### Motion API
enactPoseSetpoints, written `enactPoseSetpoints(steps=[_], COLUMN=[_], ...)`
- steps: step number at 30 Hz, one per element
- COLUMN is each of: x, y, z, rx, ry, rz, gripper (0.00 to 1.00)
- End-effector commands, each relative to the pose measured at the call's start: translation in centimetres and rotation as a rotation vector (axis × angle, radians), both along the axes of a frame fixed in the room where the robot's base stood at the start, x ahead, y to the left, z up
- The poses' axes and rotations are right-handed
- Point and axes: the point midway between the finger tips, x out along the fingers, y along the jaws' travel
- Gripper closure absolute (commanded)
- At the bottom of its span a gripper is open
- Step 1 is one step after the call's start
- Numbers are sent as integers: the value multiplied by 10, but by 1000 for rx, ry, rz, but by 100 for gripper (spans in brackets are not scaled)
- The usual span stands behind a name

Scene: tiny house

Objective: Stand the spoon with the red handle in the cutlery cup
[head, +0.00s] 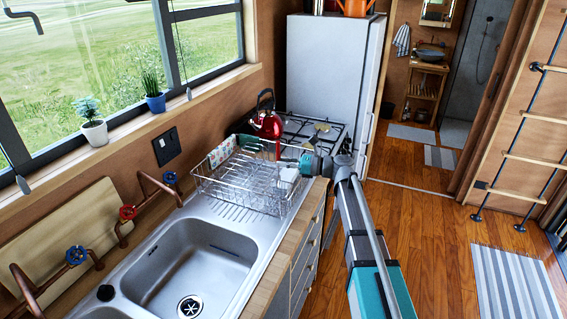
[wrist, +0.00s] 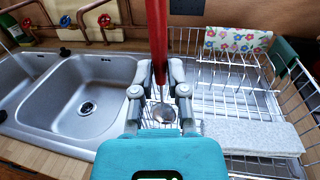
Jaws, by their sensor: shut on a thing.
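The spoon with the red handle (wrist: 160,35) is in my gripper (wrist: 160,78) in the wrist view. The fingers are shut on it. Its red handle runs up out of the top of the picture, and a round metal part (wrist: 163,114) shows below the fingers. A dark green piece (wrist: 285,52) stands at the rack's far right corner in the wrist view. I cannot tell whether it is the cutlery cup.
A red kettle (head: 267,122) stands on the hob (head: 318,128) behind. A tall white fridge (head: 333,75) stands beyond.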

Motion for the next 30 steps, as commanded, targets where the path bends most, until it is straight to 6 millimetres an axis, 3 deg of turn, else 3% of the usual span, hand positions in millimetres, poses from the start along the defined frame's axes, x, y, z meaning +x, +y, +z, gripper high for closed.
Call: enactPoseSetpoints(steps=[18,30], x=[0,-1], y=[1,2], z=[-43,-58], rx=[0,0], ry=[0,0], rz=[1,3], gripper=[100,100])
